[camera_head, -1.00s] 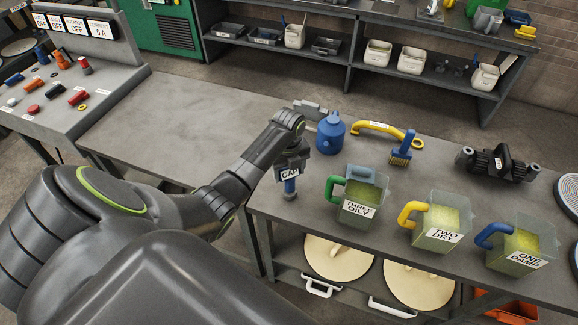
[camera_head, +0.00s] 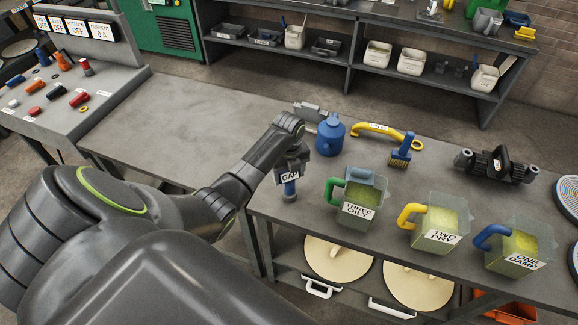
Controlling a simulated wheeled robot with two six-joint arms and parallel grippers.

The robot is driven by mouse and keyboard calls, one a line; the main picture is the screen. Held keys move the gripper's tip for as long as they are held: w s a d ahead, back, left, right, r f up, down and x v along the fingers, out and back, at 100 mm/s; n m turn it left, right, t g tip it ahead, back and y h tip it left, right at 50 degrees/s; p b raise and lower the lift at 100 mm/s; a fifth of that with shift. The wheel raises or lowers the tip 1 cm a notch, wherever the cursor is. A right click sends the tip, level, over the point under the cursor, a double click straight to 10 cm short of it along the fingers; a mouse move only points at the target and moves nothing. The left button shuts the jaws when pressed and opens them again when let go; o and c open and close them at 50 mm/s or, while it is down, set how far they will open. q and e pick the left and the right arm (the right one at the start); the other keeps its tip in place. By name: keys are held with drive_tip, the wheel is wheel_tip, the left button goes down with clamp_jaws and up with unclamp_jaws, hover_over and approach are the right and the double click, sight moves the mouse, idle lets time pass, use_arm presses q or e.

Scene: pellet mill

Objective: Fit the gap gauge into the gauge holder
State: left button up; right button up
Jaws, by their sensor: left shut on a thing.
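My left gripper (camera_head: 291,166) is shut on the gap gauge (camera_head: 290,188), which has a white GAP label and a blue lower part. The gauge hangs roughly upright at the near left part of the workbench, left of the green-handled jug. A small grey piece shows at its lower end; I cannot tell whether it belongs to the gauge or to something under it. I cannot make out the gauge holder for certain. My right gripper is not in view.
Three labelled jugs, THREE OILY (camera_head: 357,213), TWO DRY (camera_head: 437,229) and ONE DAMP (camera_head: 516,253), stand along the front. Behind are a blue bottle (camera_head: 330,138), a yellow-handled tool (camera_head: 372,128), a blue brush (camera_head: 401,155) and a black device (camera_head: 497,164). The left worktop (camera_head: 185,120) is clear.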

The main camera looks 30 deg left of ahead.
use_arm(q)
drive_tip(key=o, duration=1.8)
drive_tip(key=shift+r, duration=3.55)
drive_tip(key=shift+s+f, duration=0.1)
